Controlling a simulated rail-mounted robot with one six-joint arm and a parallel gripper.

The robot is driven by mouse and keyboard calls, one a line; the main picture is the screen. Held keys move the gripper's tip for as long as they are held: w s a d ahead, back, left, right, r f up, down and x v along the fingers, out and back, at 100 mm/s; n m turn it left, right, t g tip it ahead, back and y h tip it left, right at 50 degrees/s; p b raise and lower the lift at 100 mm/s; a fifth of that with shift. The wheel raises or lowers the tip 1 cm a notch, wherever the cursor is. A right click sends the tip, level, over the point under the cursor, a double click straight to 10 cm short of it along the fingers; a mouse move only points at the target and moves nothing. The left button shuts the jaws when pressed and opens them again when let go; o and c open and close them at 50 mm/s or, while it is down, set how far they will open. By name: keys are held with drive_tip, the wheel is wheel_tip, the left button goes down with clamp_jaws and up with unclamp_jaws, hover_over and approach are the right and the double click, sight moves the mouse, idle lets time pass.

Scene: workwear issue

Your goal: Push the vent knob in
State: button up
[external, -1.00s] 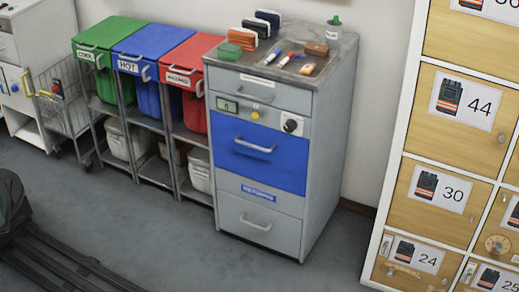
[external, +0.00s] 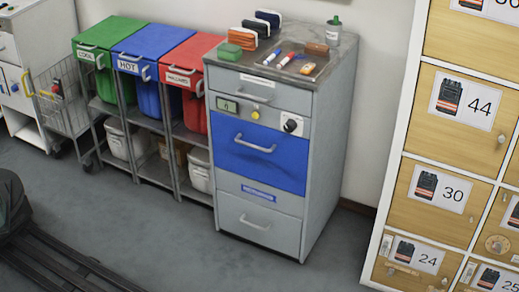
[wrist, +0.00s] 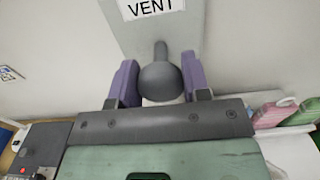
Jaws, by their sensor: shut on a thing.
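The vent knob (wrist: 160,84) is a dark grey ball on a short stem in the wrist view. The stem meets a pale grey panel (wrist: 140,38) below a white label reading VENT (wrist: 152,8). My gripper (wrist: 159,66) has its two purple fingers on either side of the knob, shut on it. The stem still shows between the ball and the panel. The vent knob and my gripper are not seen in the external view.
In the wrist view, pink (wrist: 275,114) and green (wrist: 306,112) containers stand at the right and a dark box with a red button (wrist: 38,150) at the lower left. The external view shows a grey drawer cabinet (external: 330,150), coloured bins and numbered lockers, with open floor in front.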

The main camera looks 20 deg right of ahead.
drive_tip(key=shift+x, duration=1.15)
drive_tip(key=o, duration=1.3)
drive_tip(key=shift+c, duration=0.2)
drive_tip(key=v, duration=1.1)
